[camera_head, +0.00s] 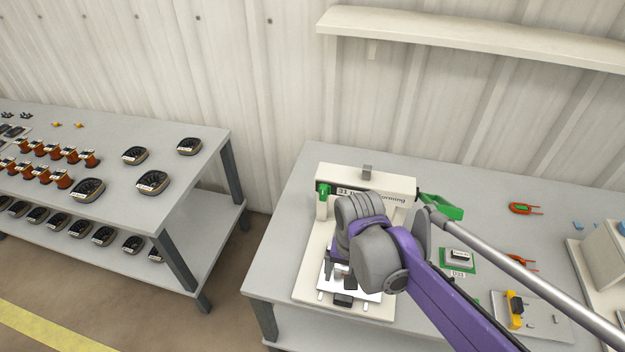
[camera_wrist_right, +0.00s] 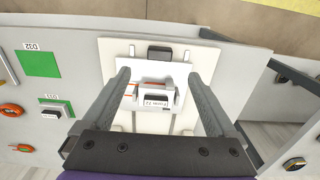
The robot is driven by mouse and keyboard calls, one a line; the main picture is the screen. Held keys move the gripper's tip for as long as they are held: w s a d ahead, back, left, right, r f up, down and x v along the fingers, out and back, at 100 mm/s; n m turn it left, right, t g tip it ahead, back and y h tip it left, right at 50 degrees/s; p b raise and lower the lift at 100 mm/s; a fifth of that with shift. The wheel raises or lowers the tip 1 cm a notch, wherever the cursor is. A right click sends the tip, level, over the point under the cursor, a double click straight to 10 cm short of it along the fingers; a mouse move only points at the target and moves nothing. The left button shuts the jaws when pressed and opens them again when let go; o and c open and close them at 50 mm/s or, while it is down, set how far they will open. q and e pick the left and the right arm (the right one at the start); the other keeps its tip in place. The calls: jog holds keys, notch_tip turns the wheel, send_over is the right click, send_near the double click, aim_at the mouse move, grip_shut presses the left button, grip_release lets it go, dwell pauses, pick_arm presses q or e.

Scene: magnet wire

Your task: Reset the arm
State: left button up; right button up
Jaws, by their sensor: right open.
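My right arm reaches in from the lower right in the head view, with its gripper (camera_head: 340,272) over the front of a cream forming machine (camera_head: 385,183) on the right table. In the right wrist view the gripper (camera_wrist_right: 158,74) is open, with one finger on each side of a small white labelled part (camera_wrist_right: 157,99) with orange wire. Whether the fingers touch that part I cannot tell. The part sits on a white plate (camera_wrist_right: 170,73) of the machine. My arm hides much of the machine's middle. My left gripper is not in view.
Right of the machine lie a green board with a chip (camera_head: 459,257), orange-handled pliers (camera_head: 524,208) and a grey plate with a yellow part (camera_head: 515,309). A green lever (camera_head: 443,207) sticks out from the machine. A left table (camera_head: 205,150) holds coils and black parts; a floor gap separates the tables.

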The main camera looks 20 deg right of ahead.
jog(key=s+a+r+n+t+p, duration=0.1)
jog(key=s+r+n+t+p, duration=0.2)
jog(key=s+n+t+p, duration=0.2)
jog(key=shift+s+a+r+n, duration=0.15)
jog(key=shift+s+r+n, duration=0.15)
jog(key=shift+s+n, duration=0.5)
